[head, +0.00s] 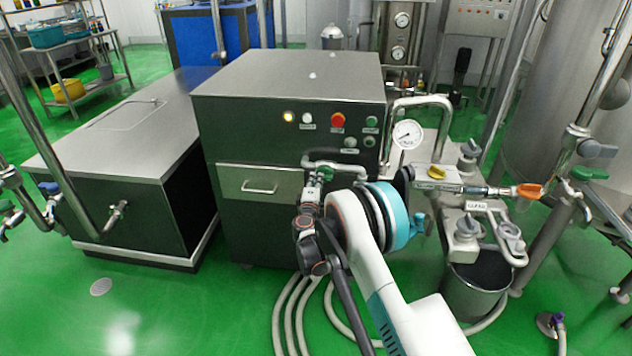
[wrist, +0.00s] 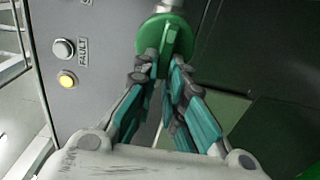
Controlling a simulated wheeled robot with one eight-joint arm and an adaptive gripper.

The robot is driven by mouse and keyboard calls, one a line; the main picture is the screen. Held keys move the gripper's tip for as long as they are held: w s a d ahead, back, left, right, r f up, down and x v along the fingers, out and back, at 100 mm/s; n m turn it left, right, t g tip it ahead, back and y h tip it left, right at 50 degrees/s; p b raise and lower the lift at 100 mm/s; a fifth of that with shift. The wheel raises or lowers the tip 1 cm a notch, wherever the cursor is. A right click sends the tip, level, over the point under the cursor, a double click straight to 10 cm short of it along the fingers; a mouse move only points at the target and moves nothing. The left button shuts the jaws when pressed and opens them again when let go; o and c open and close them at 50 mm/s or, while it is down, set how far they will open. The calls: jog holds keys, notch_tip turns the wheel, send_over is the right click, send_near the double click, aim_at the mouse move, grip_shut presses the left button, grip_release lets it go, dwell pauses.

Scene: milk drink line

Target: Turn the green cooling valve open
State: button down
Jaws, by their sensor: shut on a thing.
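The green cooling valve (wrist: 180,32) shows at the top middle of the wrist view, with a round green body and a raised grip bar. My gripper (wrist: 165,66) has its fingertips on both sides of that bar and is shut on it. In the head view a small green part of the valve (head: 325,173) shows under a bent pipe on the front of the dark steel cabinet (head: 290,100). My gripper (head: 312,190) is against it there, and my arm hides part of the area. The lower part of the bar is between the fingers.
A yellow lamp (wrist: 67,80) and a FAULT button (wrist: 63,48) are on the panel left of the valve. A pressure gauge (head: 407,134), an orange-handled valve (head: 528,191) and a steel bucket (head: 475,285) stand right of my arm. Hoses (head: 290,315) lie on the floor below.

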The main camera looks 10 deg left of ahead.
dwell(0.4)
jog(key=c, duration=1.7)
grip_release()
jog(key=shift+f, duration=0.1)
jog(key=shift+o, duration=0.2)
jog(key=shift+s, duration=0.1)
jog(key=s, duration=1.1)
jog(key=shift+s+a, duration=0.2)
jog(key=shift+s, duration=0.2)
